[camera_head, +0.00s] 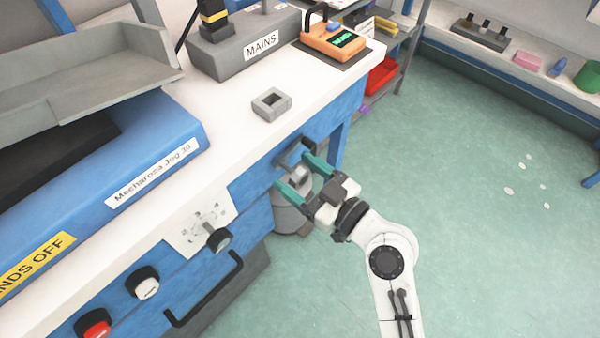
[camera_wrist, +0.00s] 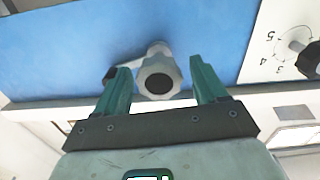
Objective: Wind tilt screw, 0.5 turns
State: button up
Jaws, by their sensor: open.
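The tilt screw appears to be a grey knob (camera_head: 299,174) sticking out of the blue front panel near the bench's right end. In the wrist view the grey knob (camera_wrist: 158,78) has a dark round end facing me and a lighter grey arm or stem at its top. My gripper (camera_head: 292,170) has teal fingers, open, one on either side of the knob. In the wrist view my gripper (camera_wrist: 158,70) shows gaps between both fingers and the knob. The fingers partly hide the knob in the head view.
A numbered dial plate (camera_head: 205,228) with a dark knob (camera_head: 219,240) sits left of the gripper. A grey square block (camera_head: 271,104) sits on the bench.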

jog(key=b+v, duration=0.1)
jog(key=v, duration=0.9)
jog(key=shift+s+d, duration=0.3)
jog(key=s+d+f+m+g+h, duration=0.2)
jog(key=s+d+f+h, duration=0.15)
jog(key=f, duration=0.25)
jog(key=s+d+f+m+g+h, duration=0.2)
jog(key=s+d+f+h, duration=0.15)
jog(key=f, duration=0.35)
jog(key=s+d+f+m+g+h, duration=0.25)
jog(key=s+d+m, duration=0.2)
jog(key=d, duration=0.25)
jog(key=s+d+f+m+g+h, duration=0.2)
jog(key=s+d+m+g+h, duration=0.15)
jog(key=s+d, duration=0.25)
notch_tip(320, 180, up, 17)
jog(key=s+d+h+p, duration=0.1)
jog(key=p, duration=1.6)
jog(key=shift+s+d, duration=0.25)
jog(key=shift+s, duration=0.15)
